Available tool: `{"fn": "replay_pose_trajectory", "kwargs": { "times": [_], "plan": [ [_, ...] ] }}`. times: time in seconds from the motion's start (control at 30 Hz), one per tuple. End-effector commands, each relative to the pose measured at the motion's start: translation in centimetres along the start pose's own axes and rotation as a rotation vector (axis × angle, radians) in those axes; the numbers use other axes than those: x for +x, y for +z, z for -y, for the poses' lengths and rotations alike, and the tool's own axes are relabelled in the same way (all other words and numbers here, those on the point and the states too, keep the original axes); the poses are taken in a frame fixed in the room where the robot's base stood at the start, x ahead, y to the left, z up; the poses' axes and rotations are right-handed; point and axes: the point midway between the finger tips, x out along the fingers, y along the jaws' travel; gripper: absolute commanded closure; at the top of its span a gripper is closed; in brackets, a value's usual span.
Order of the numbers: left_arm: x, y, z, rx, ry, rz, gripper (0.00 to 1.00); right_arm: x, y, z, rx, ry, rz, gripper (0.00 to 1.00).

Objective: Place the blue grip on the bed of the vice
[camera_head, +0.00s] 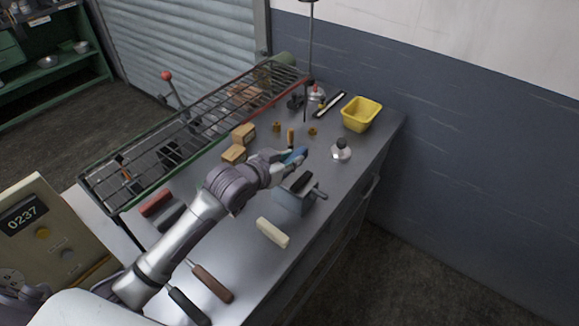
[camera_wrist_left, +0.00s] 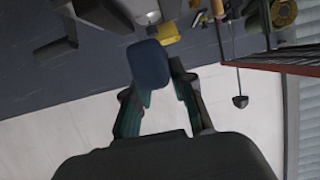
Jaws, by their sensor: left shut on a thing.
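The blue grip (camera_head: 296,154) is held at the end of my left arm, above the workbench and just behind the vice. In the left wrist view the blue grip (camera_wrist_left: 149,63) sits between the fingertips, its broad rounded face toward the camera. My left gripper (camera_head: 286,161) is shut on it. The grey-blue vice (camera_head: 291,201) stands on the bench, to the front of the gripper, with a dark slot or jaw area on top. Whether the grip touches the vice is hard to tell, but they look apart. My right gripper is not in view.
A cream block (camera_head: 272,233) lies in front of the vice, and a round-knobbed stand (camera_head: 341,150) is to its right. A yellow bin (camera_head: 361,114) is at the back right. Wooden blocks (camera_head: 233,154) lie left. A wire rack (camera_head: 200,125) runs along the far-left edge.

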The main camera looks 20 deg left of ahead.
Motion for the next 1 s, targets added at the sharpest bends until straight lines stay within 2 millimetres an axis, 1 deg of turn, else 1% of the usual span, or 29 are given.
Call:
{"fn": "replay_pose_trajectory", "kwargs": {
  "times": [0.07,0.13,0.2,0.33,0.73,0.77,0.8,0.87,0.9,1.0],
  "plan": [
    [-0.1,0.4,0.1,0.000,0.000,0.000,1.00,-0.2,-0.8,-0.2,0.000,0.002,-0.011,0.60],
    [0.2,1.3,0.1,-0.002,0.000,0.003,1.00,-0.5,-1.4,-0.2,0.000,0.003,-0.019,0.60],
    [0.6,2.4,0.1,-0.003,-0.001,0.003,1.00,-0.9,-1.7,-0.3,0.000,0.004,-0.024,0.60],
    [1.2,3.6,0.1,-0.001,-0.001,0.000,1.00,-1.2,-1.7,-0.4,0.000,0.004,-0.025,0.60],
    [1.5,4.3,0.1,0.000,-0.001,-0.002,1.00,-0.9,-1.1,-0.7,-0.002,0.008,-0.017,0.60],
    [1.5,4.2,0.1,0.000,-0.001,-0.002,0.71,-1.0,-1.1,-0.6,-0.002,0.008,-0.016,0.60],
    [1.5,4.2,0.1,0.000,-0.001,-0.001,0.64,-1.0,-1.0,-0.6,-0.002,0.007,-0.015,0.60],
    [1.5,4.2,0.1,0.000,-0.001,-0.001,0.54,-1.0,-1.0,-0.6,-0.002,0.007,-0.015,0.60],
    [1.5,4.2,0.1,0.000,-0.001,-0.001,0.51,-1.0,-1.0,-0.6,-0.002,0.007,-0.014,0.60],
    [1.5,4.2,0.1,0.000,-0.001,-0.001,0.51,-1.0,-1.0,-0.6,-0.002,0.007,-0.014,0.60]
  ]
}}
